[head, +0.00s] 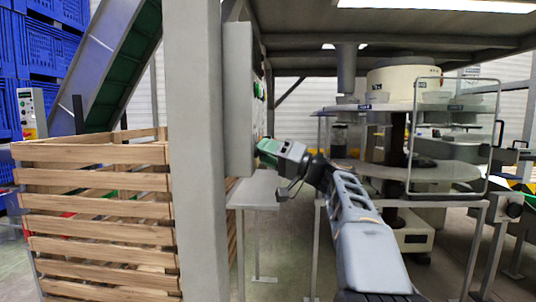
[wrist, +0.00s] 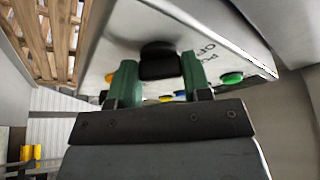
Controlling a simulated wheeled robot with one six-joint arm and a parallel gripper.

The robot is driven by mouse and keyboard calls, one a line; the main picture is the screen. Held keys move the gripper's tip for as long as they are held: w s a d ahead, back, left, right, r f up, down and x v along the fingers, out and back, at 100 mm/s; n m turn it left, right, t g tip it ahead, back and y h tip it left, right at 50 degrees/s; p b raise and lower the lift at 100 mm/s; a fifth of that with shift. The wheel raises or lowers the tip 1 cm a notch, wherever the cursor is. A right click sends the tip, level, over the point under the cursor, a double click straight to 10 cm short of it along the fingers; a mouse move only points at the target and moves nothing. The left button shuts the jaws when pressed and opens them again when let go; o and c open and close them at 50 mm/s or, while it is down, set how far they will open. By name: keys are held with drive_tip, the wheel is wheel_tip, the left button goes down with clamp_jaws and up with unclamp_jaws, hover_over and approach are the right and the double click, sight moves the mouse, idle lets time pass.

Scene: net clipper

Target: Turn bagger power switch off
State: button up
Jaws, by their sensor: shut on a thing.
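The power switch is a black rotary knob (wrist: 160,60) on the face of a light grey control panel (wrist: 215,50). Part of the lettering "POWER" and "OFF" shows beside it in the wrist view. My gripper (wrist: 157,76) has one green finger on each side of the knob and is shut on it. In the head view the panel is a grey box (head: 239,100) seen nearly edge-on, fixed beside a post. My gripper (head: 266,151) is at the lower part of its face. The knob is hidden there, and its exact setting is hard to read.
Several coloured buttons, such as a green one (wrist: 231,78), sit near the knob. A thick grey post (head: 195,150) and a slatted wooden crate (head: 95,210) stand left. A small metal table (head: 255,190) lies below my gripper. The round bagger machine (head: 400,85) is right.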

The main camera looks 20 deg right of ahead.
drive_tip(key=o, duration=0.9)
drive_tip(key=p+v, duration=0.1)
drive_tip(key=v, duration=1.3)
drive_tip(key=shift+p, duration=0.35)
drive_tip(key=a+m+g+h+p, duration=0.3)
drive_tip(key=a+g+h+p, duration=0.35)
drive_tip(key=a+p, duration=1.1)
drive_tip(key=s+n+g+h+p, duration=0.1)
drive_tip(key=s+h+p, duration=0.1)
drive_tip(key=s+p, duration=0.2)
drive_tip(key=s+a+r+n+g+h+p, duration=0.1)
drive_tip(key=s+g+h+p, duration=0.1)
drive_tip(key=p, duration=0.6)
drive_tip(key=s+a+n+g+h+p, duration=0.1)
drive_tip(key=s+g+h+p, duration=0.1)
drive_tip(key=s+h+p, duration=0.2)
drive_tip(key=shift+s+a+r+p, duration=0.1)
drive_tip(key=shift+s+p, duration=0.45)
drive_tip(key=shift+p, duration=0.05)
drive_tip(key=shift+s+a+r+p, duration=0.1)
drive_tip(key=shift+s+p, duration=0.45)
